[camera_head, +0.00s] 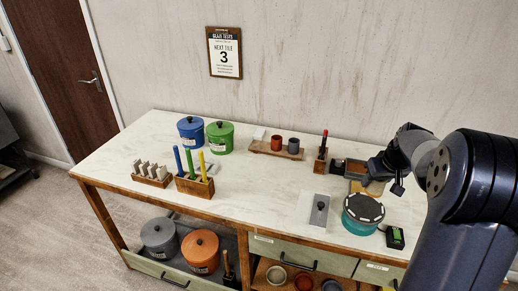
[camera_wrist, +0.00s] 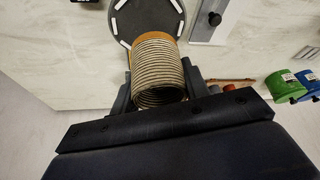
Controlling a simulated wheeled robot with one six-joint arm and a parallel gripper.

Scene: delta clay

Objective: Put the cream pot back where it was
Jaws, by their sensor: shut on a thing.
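A ribbed cream pot (camera_wrist: 158,70) is between the fingers of my gripper (camera_wrist: 160,88) in the wrist view. An orange-brown patch shows along its far edge; I cannot tell whether it belongs to the pot. In the head view my gripper (camera_head: 372,178) is over the right part of the table, behind the teal turntable (camera_head: 362,224). It is shut on the pot. Most of the pot is hidden there, and I cannot tell whether its base touches anything.
A wooden stand (camera_head: 262,149) carries a red cup (camera_head: 276,142) and a grey cup (camera_head: 293,146). A grey board (camera_head: 306,214) and a small green-screened device (camera_head: 395,238) flank the turntable. Blue (camera_head: 190,131) and green (camera_head: 219,137) tubs stand farther left.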

